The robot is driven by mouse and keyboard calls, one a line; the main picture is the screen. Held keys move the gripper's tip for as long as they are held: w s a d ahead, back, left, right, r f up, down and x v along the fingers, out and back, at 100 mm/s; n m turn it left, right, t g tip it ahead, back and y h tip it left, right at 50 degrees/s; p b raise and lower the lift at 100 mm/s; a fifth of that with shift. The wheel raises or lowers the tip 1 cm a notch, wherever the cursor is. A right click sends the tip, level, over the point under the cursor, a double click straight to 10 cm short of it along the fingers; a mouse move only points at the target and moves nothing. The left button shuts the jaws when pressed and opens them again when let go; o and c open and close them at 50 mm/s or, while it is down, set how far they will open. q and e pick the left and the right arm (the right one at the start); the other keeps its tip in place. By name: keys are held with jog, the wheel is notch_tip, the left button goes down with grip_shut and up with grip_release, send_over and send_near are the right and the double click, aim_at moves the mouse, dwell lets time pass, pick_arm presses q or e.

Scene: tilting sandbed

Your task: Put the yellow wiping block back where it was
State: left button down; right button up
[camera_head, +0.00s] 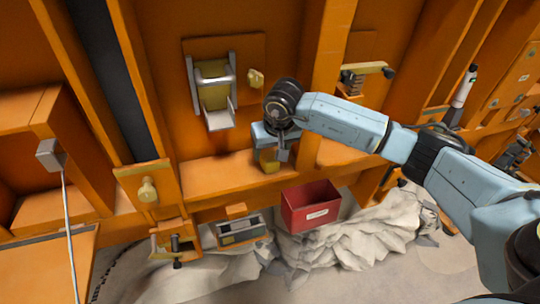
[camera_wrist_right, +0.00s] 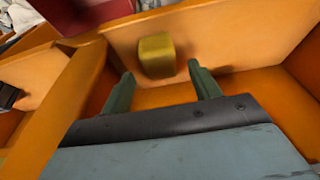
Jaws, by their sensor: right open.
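The yellow wiping block (camera_head: 269,166) sits on the orange ledge below the arm's end in the head view, partly hidden by my gripper. In the right wrist view the block (camera_wrist_right: 156,55) shows just beyond the fingertips, between their lines and nearer the left finger, on an orange surface. My right gripper (camera_head: 272,152) points down over the block. Its two dark green fingers (camera_wrist_right: 163,84) are apart with nothing between them. I cannot tell whether a finger touches the block. My left gripper is in neither view.
A red bin (camera_head: 311,206) stands below the ledge, right of the block. A grey metal bracket (camera_head: 213,90) is on the orange panel behind. An orange post (camera_head: 327,75) rises right of the gripper. The orange ledge (camera_head: 210,171) left of the block is clear.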

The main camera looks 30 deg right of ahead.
jog(key=v, duration=0.8)
jog(key=shift+s+r, duration=0.15)
jog(key=shift+r, duration=0.2)
